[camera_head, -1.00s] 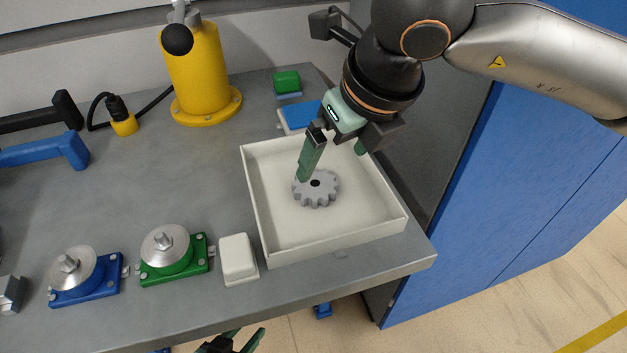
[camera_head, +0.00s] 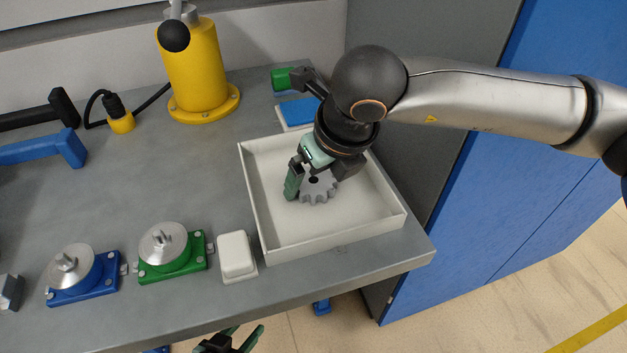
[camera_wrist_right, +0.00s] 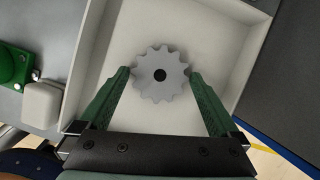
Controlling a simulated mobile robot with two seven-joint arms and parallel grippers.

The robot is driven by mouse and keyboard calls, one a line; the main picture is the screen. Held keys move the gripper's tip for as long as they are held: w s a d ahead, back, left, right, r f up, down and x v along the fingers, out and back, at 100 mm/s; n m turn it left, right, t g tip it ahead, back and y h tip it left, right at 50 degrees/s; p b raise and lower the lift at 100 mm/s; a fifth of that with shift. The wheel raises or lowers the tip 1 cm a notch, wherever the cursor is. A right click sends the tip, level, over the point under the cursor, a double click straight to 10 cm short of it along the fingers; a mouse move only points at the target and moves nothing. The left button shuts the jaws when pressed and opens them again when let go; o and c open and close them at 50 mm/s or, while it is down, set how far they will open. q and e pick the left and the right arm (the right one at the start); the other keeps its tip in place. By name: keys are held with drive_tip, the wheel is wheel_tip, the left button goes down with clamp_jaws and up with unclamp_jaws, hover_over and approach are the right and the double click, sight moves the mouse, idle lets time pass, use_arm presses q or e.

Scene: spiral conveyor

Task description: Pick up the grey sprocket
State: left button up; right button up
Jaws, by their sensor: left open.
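The grey sprocket (camera_head: 321,190) is a toothed disc with a dark centre hole, lying in the white tray (camera_head: 257,205). In the right wrist view the sprocket (camera_wrist_right: 160,88) lies between the two green fingers of my right gripper (camera_wrist_right: 159,74), with a narrow gap showing on each side. In the head view my right gripper (camera_head: 306,187) is low over the tray and partly covers the sprocket; its far finger is mostly hidden. My left gripper (camera_head: 236,339) is open and empty below the table's front edge, partly cut off by the frame.
A white block (camera_head: 236,256), a green fixture (camera_head: 172,252) and a blue fixture (camera_head: 84,272) stand left of the tray. A yellow cylinder (camera_head: 197,70) stands behind. The middle of the table is clear.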

drive_tip(key=c, duration=1.2)
drive_tip(key=shift+r, duration=0.1)
